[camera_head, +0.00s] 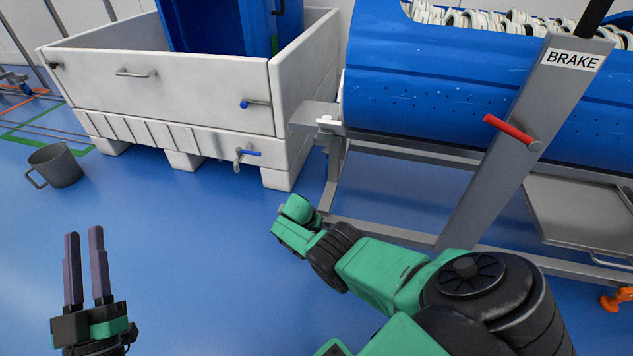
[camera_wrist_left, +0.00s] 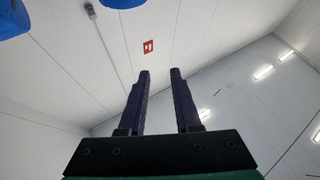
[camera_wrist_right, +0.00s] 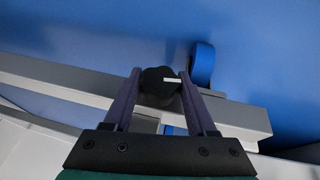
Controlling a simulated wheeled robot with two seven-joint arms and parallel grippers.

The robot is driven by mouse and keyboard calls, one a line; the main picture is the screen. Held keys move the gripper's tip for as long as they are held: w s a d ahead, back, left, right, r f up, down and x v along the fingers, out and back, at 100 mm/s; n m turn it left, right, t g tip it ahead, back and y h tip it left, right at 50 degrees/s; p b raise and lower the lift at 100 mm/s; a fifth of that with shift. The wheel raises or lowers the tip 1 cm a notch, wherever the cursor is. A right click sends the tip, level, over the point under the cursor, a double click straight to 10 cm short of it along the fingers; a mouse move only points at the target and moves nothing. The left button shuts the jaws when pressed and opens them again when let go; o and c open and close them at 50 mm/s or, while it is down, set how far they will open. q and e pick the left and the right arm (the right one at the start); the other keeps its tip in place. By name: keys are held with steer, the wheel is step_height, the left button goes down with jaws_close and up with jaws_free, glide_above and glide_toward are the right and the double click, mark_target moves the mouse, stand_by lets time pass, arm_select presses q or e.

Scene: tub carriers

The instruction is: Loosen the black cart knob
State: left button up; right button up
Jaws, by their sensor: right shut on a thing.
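The black cart knob (camera_wrist_right: 160,84) shows in the right wrist view, a dark round knob with a white line on its face. My right gripper (camera_wrist_right: 158,84) is shut on it, with one finger on each side. In the head view my right arm reaches toward the cart frame (camera_head: 333,175), and its hand hides the knob and the fingertips. My left gripper (camera_head: 84,238) is raised at the lower left of the head view, its two fingers apart and nothing between them. It also shows empty in the left wrist view (camera_wrist_left: 160,78).
A blue drum (camera_head: 440,90) with white rings sits on the cart. A grey post labelled BRAKE (camera_head: 572,60) carries a red lever (camera_head: 510,130). A white tub (camera_head: 200,90) with blue-handled valves stands at the back left. A grey bucket (camera_head: 57,165) stands on open blue floor.

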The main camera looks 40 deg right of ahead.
arm_select(q)
steer(key=shift+r, duration=0.45)
arm_select(e)
steer(key=o, duration=1.4)
arm_select(q)
steer(key=shift+f, duration=0.1)
